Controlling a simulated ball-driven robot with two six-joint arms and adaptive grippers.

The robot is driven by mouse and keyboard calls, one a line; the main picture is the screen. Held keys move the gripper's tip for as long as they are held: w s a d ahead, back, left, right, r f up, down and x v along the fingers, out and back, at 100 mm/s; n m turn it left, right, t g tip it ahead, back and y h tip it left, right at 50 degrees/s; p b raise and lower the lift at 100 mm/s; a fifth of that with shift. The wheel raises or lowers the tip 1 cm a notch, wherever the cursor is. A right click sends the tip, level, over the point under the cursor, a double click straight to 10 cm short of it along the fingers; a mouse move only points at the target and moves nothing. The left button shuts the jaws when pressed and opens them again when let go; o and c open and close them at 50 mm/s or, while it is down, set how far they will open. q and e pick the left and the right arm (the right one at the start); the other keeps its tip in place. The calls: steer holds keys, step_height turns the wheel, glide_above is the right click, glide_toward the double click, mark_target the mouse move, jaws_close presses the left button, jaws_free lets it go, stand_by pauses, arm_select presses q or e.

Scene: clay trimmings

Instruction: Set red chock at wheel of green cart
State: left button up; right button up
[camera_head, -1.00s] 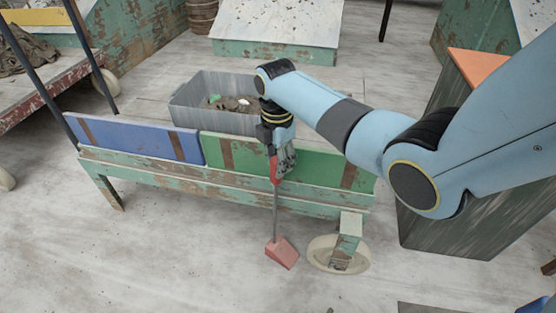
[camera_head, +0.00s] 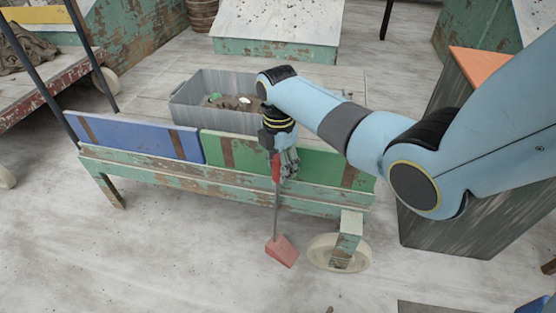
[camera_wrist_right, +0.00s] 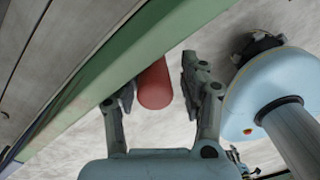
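The red chock (camera_head: 282,251) stands on the floor just left of the pale wheel (camera_head: 318,254) of the green cart (camera_head: 225,188). A narrow strip of floor shows between chock and wheel; I cannot tell whether they touch lower down. A thin rod rises from the chock to a red handle (camera_head: 276,168), also seen in the right wrist view (camera_wrist_right: 155,86). My right gripper (camera_head: 288,166) is beside the handle's top. In the wrist view the right gripper's fingers (camera_wrist_right: 157,92) are apart, one on each side of the handle, with a clear gap at the right finger. My left gripper is out of view.
A grey bin (camera_head: 215,118) with clay scraps sits on the cart behind the blue panel (camera_head: 140,137) and green panel (camera_head: 320,165). A dark box with an orange top (camera_head: 476,66) stands right of the cart. Floor in front is mostly clear.

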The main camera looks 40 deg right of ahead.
steer(key=shift+o, duration=0.9)
steer(key=shift+w+r, duration=0.15)
steer(key=shift+r, duration=0.05)
